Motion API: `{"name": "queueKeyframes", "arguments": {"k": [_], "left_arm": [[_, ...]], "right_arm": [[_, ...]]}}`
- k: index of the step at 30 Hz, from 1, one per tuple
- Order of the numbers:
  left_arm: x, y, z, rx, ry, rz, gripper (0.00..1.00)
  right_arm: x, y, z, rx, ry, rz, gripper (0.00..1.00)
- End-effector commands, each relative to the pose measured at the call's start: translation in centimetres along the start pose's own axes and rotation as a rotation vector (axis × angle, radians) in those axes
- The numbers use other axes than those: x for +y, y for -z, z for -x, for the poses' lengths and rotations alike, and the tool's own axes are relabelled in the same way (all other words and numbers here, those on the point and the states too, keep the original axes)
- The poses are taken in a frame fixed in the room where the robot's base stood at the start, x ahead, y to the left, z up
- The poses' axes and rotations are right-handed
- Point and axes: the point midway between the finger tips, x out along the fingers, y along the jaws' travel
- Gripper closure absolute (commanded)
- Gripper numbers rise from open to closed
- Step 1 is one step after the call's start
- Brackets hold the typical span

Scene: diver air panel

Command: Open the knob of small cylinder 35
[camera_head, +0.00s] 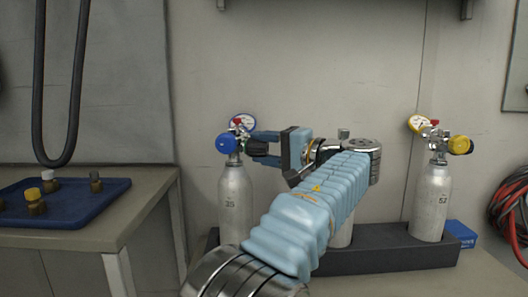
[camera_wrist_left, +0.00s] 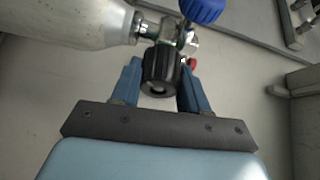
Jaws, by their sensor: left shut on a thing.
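Small cylinder 35 (camera_head: 235,205) is a silver bottle marked 35, upright at the left end of the dark rack. Its valve carries a round blue cap or knob (camera_head: 227,144), a gauge (camera_head: 243,122) and a black knob (camera_head: 258,147) on the right side. My left gripper (camera_head: 254,147) reaches the black knob from the right, with its blue fingers on either side. In the left wrist view the ribbed black knob (camera_wrist_left: 160,72) sits between the fingers, which are shut on it. The cylinder (camera_wrist_left: 75,22) lies to its left there. My right gripper is not seen.
The dark rack (camera_head: 385,256) also holds a cylinder marked 52 (camera_head: 431,205) at the right and a middle cylinder (camera_head: 343,235) mostly hidden by my arm. A blue tray (camera_head: 110,196) with small fittings lies on the left bench. A blue box (camera_head: 460,235) stands behind the rack.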

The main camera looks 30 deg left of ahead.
Motion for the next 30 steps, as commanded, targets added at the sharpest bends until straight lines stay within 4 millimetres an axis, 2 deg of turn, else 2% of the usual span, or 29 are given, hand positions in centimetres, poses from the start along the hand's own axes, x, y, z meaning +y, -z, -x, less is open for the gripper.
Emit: {"name": "queueKeyframes", "arguments": {"k": [30], "left_arm": [[0.2,0.0,0.1,0.011,0.070,0.191,0.86]], "right_arm": [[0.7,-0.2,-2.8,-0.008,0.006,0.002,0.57]]}}
